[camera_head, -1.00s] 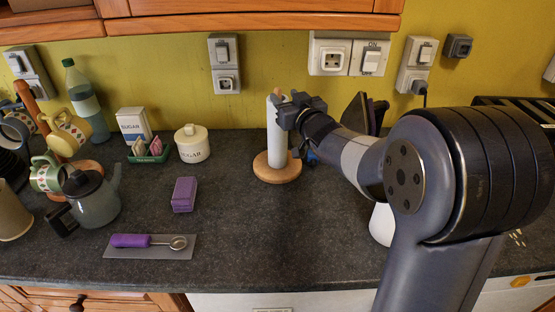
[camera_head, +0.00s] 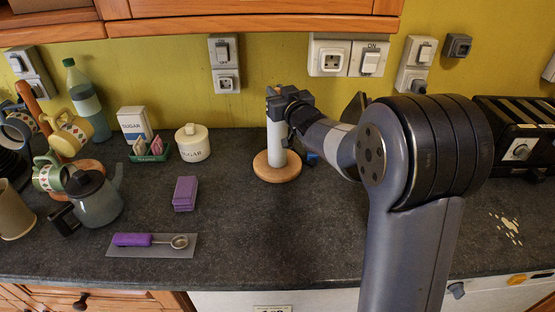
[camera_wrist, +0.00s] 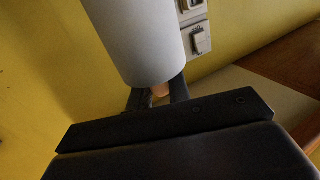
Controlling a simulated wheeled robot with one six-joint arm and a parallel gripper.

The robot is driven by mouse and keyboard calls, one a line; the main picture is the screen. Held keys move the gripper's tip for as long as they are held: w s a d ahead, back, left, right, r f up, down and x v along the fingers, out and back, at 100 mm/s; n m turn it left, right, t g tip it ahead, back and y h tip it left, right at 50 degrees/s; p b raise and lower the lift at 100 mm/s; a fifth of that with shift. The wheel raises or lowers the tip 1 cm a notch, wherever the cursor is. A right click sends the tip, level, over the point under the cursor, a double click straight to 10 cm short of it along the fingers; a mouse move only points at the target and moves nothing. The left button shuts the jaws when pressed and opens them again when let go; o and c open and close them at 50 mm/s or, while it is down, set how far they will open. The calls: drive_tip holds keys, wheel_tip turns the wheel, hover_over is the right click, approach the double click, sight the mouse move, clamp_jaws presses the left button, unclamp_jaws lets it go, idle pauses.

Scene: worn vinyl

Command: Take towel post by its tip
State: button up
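The towel post is a white paper roll (camera_head: 276,138) standing upright on a round wooden base (camera_head: 277,173) near the back of the counter. My gripper (camera_head: 273,92) has come in from the right and is at the top of the post, where it hides most of the tip. In the wrist view the white roll (camera_wrist: 137,40) reaches in from the top. Its wooden tip (camera_wrist: 160,90) shows between the two dark fingers of my gripper (camera_wrist: 158,95). Whether both fingers press on the tip cannot be seen.
A spoon with a purple handle (camera_head: 133,240) lies on a grey mat (camera_head: 115,250). A toaster (camera_head: 513,140) stands at right. The front middle counter is clear.

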clamp_jaws()
idle(0.6)
drive_tip(key=shift+r, duration=0.25)
drive_tip(key=shift+r, duration=0.1)
